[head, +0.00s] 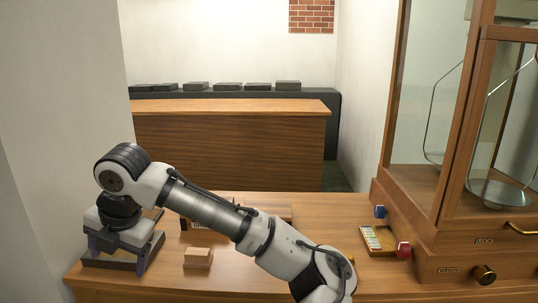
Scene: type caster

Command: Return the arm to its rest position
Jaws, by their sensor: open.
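My arm reaches from the bottom right up to the left, and its wrist points down. My gripper (118,252) is at the left end of the table, with its two fingers apart. It is low over a dark block-like thing (106,262); I cannot tell whether they touch. Nothing is clearly seen between the fingers. The wooden table (225,285) lies under the arm.
A small wooden block (198,258) stands right of my gripper. A wooden case (192,224) is partly hidden behind my arm. At right are a small tray (371,238), blue (380,211) and red (404,250) knobs, and a glass-fronted balance cabinet (440,215). A wall closes the left side.

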